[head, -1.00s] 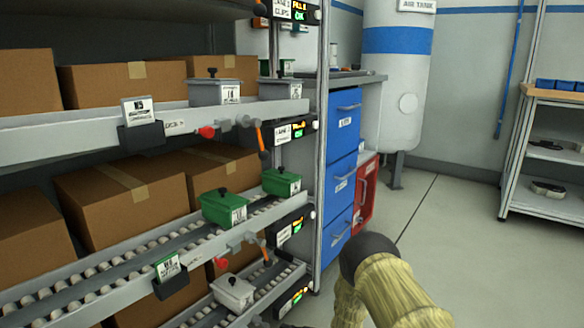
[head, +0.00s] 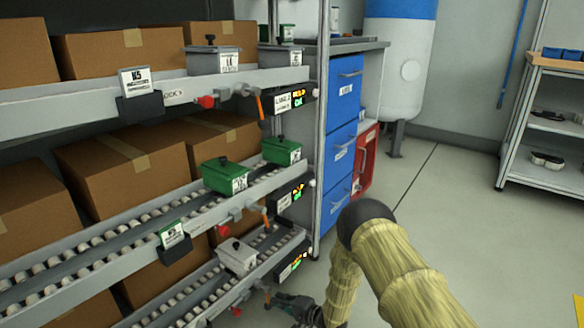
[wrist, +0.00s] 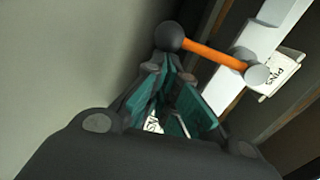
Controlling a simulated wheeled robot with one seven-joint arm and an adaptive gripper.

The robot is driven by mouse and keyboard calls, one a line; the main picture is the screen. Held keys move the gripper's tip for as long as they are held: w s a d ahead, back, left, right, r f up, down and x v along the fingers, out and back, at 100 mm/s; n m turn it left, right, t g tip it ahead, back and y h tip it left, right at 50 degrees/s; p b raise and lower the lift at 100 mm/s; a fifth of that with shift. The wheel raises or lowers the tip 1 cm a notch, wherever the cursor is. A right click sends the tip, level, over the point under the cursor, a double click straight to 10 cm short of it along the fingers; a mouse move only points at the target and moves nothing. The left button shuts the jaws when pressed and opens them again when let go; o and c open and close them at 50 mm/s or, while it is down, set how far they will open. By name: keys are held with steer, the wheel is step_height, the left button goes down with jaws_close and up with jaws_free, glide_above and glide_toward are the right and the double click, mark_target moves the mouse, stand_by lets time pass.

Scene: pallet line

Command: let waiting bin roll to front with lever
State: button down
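A flow rack stands at the left with sloping roller lanes. Each visible lane has an orange lever: the top lever (head: 259,106), the middle lever (head: 264,217) and the bottom lever (head: 267,299). A grey lidded bin (head: 238,257) sits on the bottom lane. Two green bins, one nearer (head: 225,177) and one at the right (head: 281,152), sit on the middle lane. My gripper (head: 284,301) is low, beside the bottom lever. In the wrist view, an orange lever (wrist: 212,54) with a dark ball knob lies just beyond my gripper (wrist: 168,72), whose fingers are apart and empty.
Grey bins (head: 213,60) stand on the top lane. Brown cartons (head: 125,175) fill the rack behind. A blue drawer cabinet (head: 341,150) and a red box (head: 366,160) stand past the rack end. The floor (head: 470,230) at the right is clear.

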steer(key=shift+s+a+p, duration=0.65)
steer(key=shift+s+a, duration=0.15)
steer(key=shift+s, duration=0.35)
steer(key=w+p+v, duration=0.1)
steer(key=p+v, duration=0.2)
steer(key=v, duration=0.5)
steer(key=shift+d+p, duration=0.4)
stand_by(0.4)
